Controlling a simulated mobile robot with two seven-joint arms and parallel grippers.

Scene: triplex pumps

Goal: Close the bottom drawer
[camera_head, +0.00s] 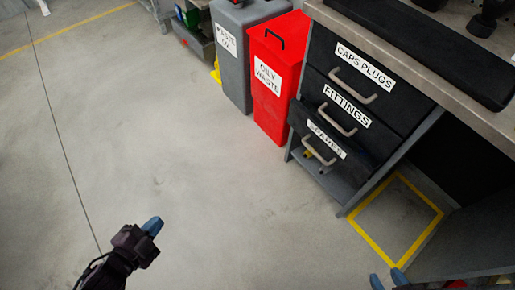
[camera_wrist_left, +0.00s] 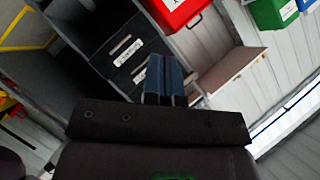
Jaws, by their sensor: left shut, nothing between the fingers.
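The bottom drawer (camera_head: 352,160), labelled SPARES, is the lowest of three dark drawers under the workbench. It seems to stand slightly out from the cabinet, but I cannot tell how far. Its curved handle (camera_head: 318,151) faces the open floor. My left gripper (camera_head: 152,227) is shut and empty, over the floor at the lower left, well apart from the drawer. In the left wrist view its blue fingers (camera_wrist_left: 166,80) are together, with the dark drawer fronts (camera_wrist_left: 112,60) beyond them. My right gripper (camera_head: 388,280) shows only two blue fingertips, apart, at the bottom edge.
A red oily waste bin (camera_head: 276,80) and a grey waste bin (camera_head: 232,62) stand left of the drawers. The workbench top (camera_head: 480,105) overhangs at the right. A yellow floor outline (camera_head: 437,219) lies below the bench. The floor at left is clear.

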